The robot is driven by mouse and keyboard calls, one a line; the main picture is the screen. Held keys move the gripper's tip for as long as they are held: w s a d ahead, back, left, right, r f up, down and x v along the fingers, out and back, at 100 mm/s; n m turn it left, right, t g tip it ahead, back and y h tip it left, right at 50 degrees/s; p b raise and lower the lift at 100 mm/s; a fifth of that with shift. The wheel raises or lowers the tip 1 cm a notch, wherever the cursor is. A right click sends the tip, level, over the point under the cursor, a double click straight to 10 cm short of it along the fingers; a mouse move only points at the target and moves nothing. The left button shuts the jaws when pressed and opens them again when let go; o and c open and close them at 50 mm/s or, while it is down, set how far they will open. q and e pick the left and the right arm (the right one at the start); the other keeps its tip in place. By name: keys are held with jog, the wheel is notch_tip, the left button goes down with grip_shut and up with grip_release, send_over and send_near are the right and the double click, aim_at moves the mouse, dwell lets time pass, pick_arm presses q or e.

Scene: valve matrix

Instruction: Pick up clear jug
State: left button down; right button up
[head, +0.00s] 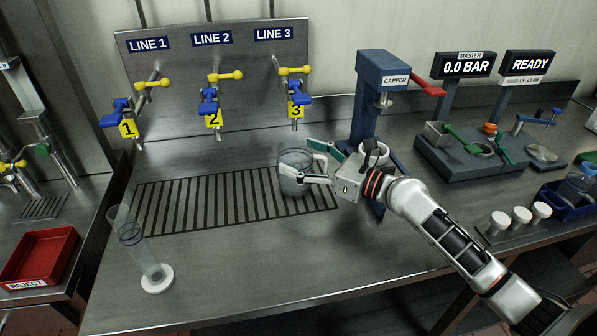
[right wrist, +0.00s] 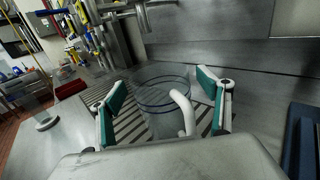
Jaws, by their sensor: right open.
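The clear jug (head: 296,181) stands upright on the right end of the slotted drain grate, below the LINE 3 tap. Its pale handle faces my right arm. My right gripper (head: 322,162) is open, with its fingers reaching to both sides of the jug from the right. In the right wrist view the jug (right wrist: 162,100) sits between the two green-padded fingers (right wrist: 163,107), with its white handle towards the palm. Gaps show between pads and jug, so I see no grip. Part of the jug is hidden behind a finger in the head view. My left gripper is not in view.
The blue capper (head: 372,95) stands just right of the gripper. Taps with yellow and blue handles (head: 295,98) hang over the grate (head: 190,200).

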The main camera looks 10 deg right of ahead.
jog(key=shift+w+a, duration=0.4)
jog(key=c, duration=1.7)
